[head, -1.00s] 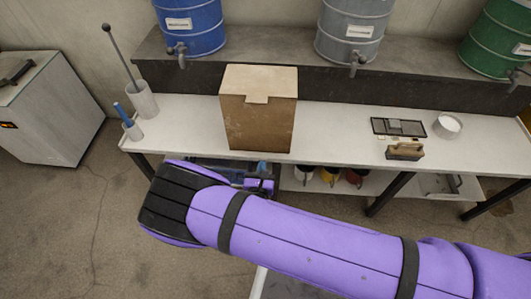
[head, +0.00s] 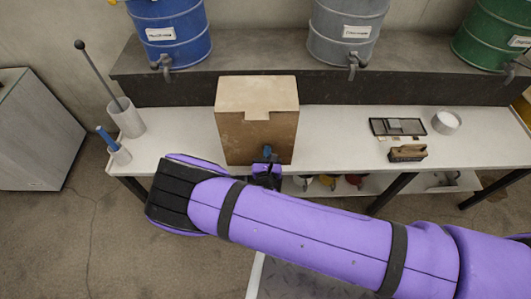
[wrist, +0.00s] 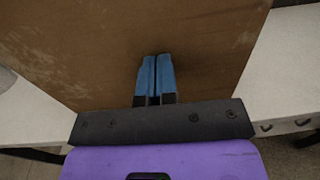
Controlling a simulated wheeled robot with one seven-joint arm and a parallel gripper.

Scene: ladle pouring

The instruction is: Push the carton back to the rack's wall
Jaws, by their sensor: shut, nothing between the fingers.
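The brown carton (head: 257,112) stands upright on the white bench top, a little left of the middle in the head view. Its back is close to the dark wall of the rack (head: 400,92); the carton hides whether they touch. My gripper (head: 267,152) is at the lower front face of the carton. In the wrist view the carton (wrist: 120,45) fills most of the picture. My gripper's blue fingers (wrist: 155,75) are shut side by side with nothing between them, their tips at the carton's face. I cannot tell for sure whether they touch it.
Blue (head: 170,28), grey (head: 343,30) and green (head: 492,35) drums with taps stand on the rack. A white holder with a rod (head: 126,118) is left of the carton. A brush (head: 408,153), a dark tray (head: 397,127) and a white tub (head: 446,122) lie right.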

